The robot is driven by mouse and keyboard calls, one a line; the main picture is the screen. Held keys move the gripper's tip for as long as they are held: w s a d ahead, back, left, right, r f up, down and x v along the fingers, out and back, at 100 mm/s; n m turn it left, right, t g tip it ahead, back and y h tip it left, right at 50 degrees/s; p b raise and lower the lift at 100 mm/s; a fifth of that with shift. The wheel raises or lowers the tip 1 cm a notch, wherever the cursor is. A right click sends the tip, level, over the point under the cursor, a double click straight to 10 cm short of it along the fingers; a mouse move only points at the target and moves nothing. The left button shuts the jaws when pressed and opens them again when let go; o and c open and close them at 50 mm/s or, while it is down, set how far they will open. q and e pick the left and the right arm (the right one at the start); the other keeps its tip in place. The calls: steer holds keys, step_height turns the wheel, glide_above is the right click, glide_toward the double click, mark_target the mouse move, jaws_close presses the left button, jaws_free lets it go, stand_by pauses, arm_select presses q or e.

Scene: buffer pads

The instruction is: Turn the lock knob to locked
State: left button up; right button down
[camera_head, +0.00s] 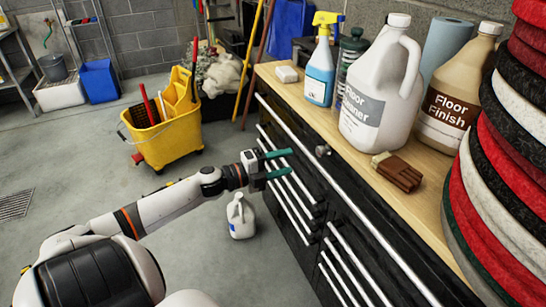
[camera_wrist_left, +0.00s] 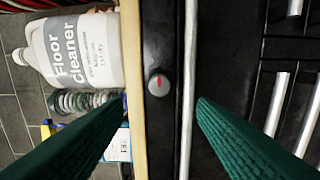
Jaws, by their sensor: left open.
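The lock knob (camera_wrist_left: 159,85) is a small round grey knob with a red mark, set in the black cabinet front just below the wooden top. It also shows small in the head view (camera_head: 322,150). In the wrist view the red mark runs roughly up and down the picture. My left gripper (camera_head: 289,162) has green fingers, is open and empty, and points at the cabinet front a little left of the knob. In the wrist view its fingers (camera_wrist_left: 160,106) lie on either side of the knob's line, apart from it. My right gripper is out of view.
The wooden top (camera_head: 420,222) holds a floor cleaner jug (camera_head: 375,95), a floor finish jug (camera_head: 450,95), a spray bottle (camera_head: 321,65) and a brush (camera_head: 398,171). Long drawer handles (camera_head: 350,207) stick out of the cabinet. A small jug (camera_head: 241,216) and a yellow mop bucket (camera_head: 163,128) stand on the floor.

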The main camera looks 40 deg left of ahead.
arm_select(q)
steer(key=shift+v, duration=1.3)
